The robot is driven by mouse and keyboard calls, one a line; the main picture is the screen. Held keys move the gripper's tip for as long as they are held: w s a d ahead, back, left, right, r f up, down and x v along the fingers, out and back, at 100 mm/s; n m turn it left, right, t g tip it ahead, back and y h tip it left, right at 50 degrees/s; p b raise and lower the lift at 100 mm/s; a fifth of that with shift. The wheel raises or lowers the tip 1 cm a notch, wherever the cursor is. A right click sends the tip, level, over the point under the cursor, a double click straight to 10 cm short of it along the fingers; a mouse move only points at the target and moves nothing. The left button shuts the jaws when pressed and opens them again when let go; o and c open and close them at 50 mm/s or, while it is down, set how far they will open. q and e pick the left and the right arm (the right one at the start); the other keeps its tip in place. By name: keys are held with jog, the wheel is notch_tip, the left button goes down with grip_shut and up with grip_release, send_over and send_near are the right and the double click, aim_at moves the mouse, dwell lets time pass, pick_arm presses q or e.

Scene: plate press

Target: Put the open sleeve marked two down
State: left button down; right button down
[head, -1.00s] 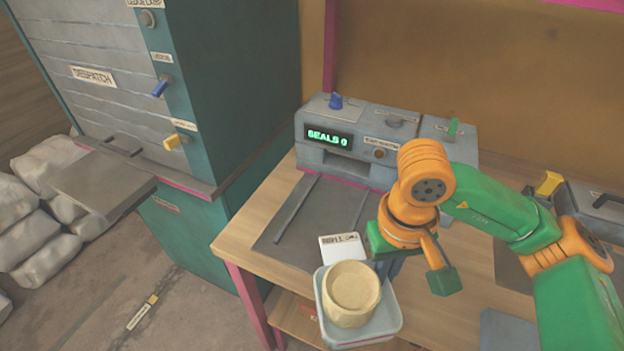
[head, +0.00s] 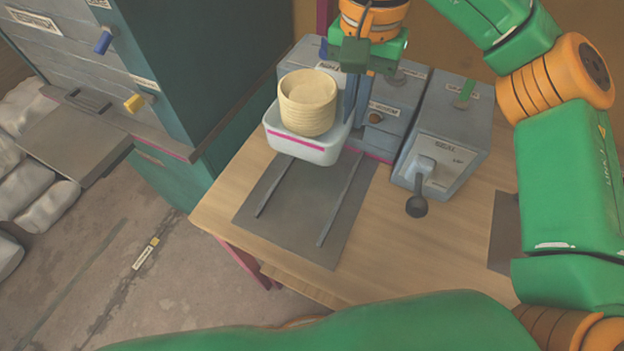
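A pale blue open sleeve (head: 310,150) with a pink stripe holds a stack of cream plates or bowls (head: 307,104). It is upright and seems raised, in front of the grey press and over the back of the dark mat (head: 293,215) with two rails. A white label (head: 331,66) shows behind the stack; I cannot read its marking. My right gripper (head: 358,98) is at the sleeve's back right and appears shut on it; the contact is partly hidden. My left gripper is not in view.
The grey press (head: 397,95) has its display hidden by the sleeve and stack. A sealing unit (head: 440,150) with a dark knob lever stands to its right. The wooden table (head: 395,240) is clear in front. A teal cabinet (head: 190,60) stands at left.

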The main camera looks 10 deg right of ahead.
aim_at(351, 131)
jog(key=shift+w, duration=0.2)
notch_tip(351, 131, down, 5)
jog(key=shift+b, duration=0.85)
notch_tip(351, 131, down, 12)
jog(key=shift+w+p, duration=0.1)
jog(key=shift+p, duration=0.65)
jog(key=shift+f, duration=0.35)
jog(key=c, duration=1.1)
grip_release()
jog(key=shift+o, duration=0.2)
